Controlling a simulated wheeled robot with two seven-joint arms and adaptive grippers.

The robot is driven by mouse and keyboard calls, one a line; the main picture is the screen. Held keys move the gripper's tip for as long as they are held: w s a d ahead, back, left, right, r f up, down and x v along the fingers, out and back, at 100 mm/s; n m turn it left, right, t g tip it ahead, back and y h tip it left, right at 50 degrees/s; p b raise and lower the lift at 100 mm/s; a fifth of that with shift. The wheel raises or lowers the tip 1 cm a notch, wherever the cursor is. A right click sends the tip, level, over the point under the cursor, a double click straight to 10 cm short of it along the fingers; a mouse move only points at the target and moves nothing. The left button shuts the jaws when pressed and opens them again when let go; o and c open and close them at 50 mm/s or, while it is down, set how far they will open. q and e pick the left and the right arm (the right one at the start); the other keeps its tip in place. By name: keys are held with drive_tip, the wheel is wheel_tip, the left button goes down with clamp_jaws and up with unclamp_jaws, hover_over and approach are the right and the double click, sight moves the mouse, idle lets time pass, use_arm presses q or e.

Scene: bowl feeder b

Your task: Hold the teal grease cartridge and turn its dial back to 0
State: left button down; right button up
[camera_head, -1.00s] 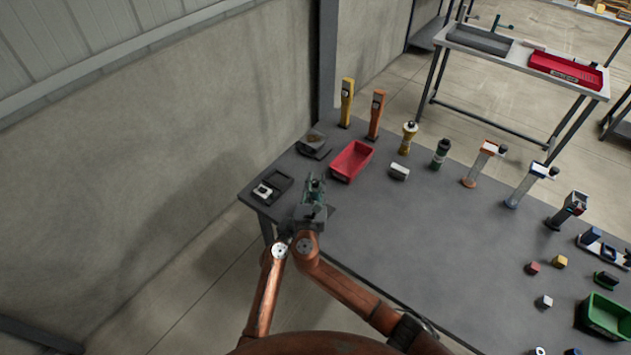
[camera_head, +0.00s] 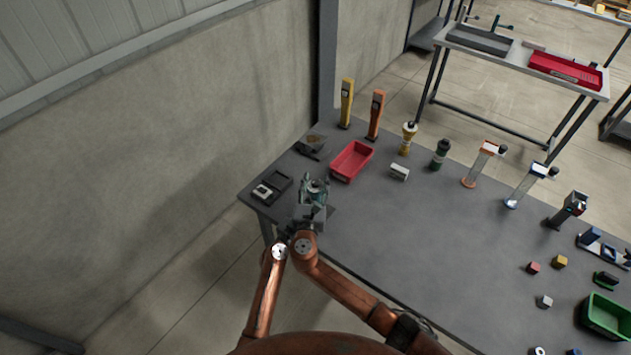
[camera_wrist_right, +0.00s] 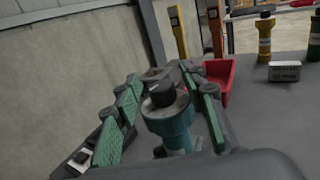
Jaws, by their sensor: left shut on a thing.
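The teal grease cartridge (camera_wrist_right: 172,122) stands upright in the right wrist view, its black dial cap (camera_wrist_right: 163,95) on top. In the head view the cartridge (camera_head: 317,192) is small and mostly covered by the grippers. My right gripper (camera_wrist_right: 171,86) is open, its green-padded fingers on either side of the cartridge top with visible gaps. It also shows in the head view (camera_head: 314,183). My left gripper (camera_head: 308,212) is just below it, shut on the cartridge; its fingers are hard to make out. The dial's marks cannot be read.
A red bin (camera_head: 352,162) stands just beyond the grippers, with a dark tray (camera_head: 272,187) to their left. A white block (camera_head: 399,172), a yellow cartridge (camera_head: 408,138) and a dark green cartridge (camera_head: 440,154) stand to the right. The table's middle is clear.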

use_arm(q)
drive_tip(key=shift+f, duration=0.1)
drive_tip(key=shift+a, duration=0.1)
use_arm(e)
drive_tip(key=s+a, duration=0.1)
drive_tip(key=s, duration=1.1)
drive_tip(key=shift+a, duration=0.25)
use_arm(q)
drive_tip(key=c, duration=1.5)
unclamp_jaws()
use_arm(e)
drive_tip(key=shift+w, duration=0.1)
use_arm(q)
drive_tip(key=v, duration=2)
drive_tip(key=shift+b, duration=0.4)
use_arm(e)
drive_tip(key=shift+f, duration=0.55)
